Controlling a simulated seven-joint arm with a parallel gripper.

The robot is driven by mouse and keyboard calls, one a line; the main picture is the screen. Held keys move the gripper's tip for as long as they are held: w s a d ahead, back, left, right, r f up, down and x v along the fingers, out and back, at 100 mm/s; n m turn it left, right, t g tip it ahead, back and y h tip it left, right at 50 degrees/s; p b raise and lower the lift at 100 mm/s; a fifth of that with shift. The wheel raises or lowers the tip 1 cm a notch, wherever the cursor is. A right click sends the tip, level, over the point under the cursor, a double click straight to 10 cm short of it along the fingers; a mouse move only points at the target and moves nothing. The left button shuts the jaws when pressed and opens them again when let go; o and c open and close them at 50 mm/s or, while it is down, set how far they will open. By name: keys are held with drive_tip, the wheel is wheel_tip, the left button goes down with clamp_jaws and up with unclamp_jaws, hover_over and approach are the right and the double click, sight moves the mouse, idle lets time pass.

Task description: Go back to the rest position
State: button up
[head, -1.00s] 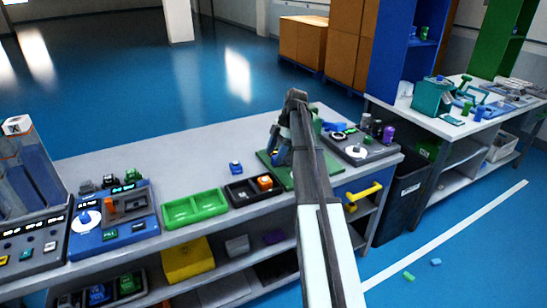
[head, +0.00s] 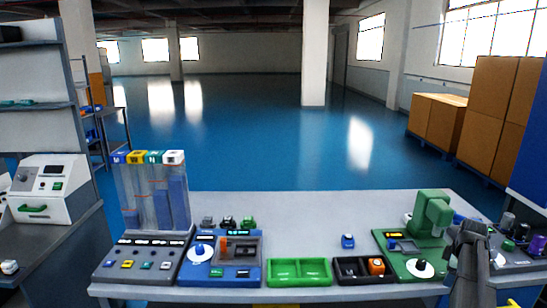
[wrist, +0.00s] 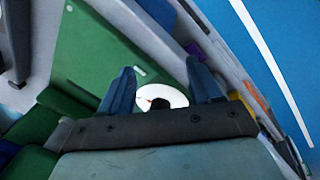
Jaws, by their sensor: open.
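My gripper (head: 468,228) is at the lower right of the head view, in front of the right part of the bench and beside the green station (head: 400,270). In the wrist view its two blue fingers (wrist: 163,82) are spread apart with nothing held between them. A white round dial (wrist: 172,92) with a dark centre shows beyond the fingers, next to a green plate (wrist: 95,55). In the head view a white dial (head: 420,268) sits on the green station's base. The fingertips are hard to make out in the head view.
The bench (head: 300,225) carries a green tray (head: 299,272), a black tray (head: 350,278) with an orange part, a blue device (head: 222,268) and clear tubes (head: 152,200) at left. A green upright machine (head: 432,212) stands close to my arm. The bench's middle back is clear.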

drive_tip(key=s+d+f+m+h, duration=0.35)
drive_tip(key=s+d, duration=0.25)
drive_tip(key=s, duration=0.2)
drive_tip(key=s+d+f+m+h, duration=0.3)
drive_tip(key=s+d+f, duration=0.25)
drive_tip(key=s, duration=0.25)
drive_tip(key=s+a+f+m+g+y, duration=0.1)
drive_tip(key=s+a+f+y, duration=0.15)
drive_tip(key=a+f, duration=1.15)
drive_tip(key=s+a+f+m+g+y, duration=0.1)
drive_tip(key=a+f+g+y, duration=0.15)
drive_tip(key=a+f, duration=1.25)
drive_tip(key=s+a+f+m+g+y, duration=0.1)
drive_tip(key=s+a+f+g, duration=0.1)
drive_tip(key=s+a, duration=0.9)
drive_tip(key=s+a+f+m+g+y, duration=0.1)
drive_tip(key=s+a+f+g, duration=0.2)
drive_tip(key=s+a, duration=0.9)
drive_tip(key=shift+a+f, duration=0.3)
drive_tip(key=shift+a, duration=0.45)
drive_tip(key=shift+g, duration=0.25)
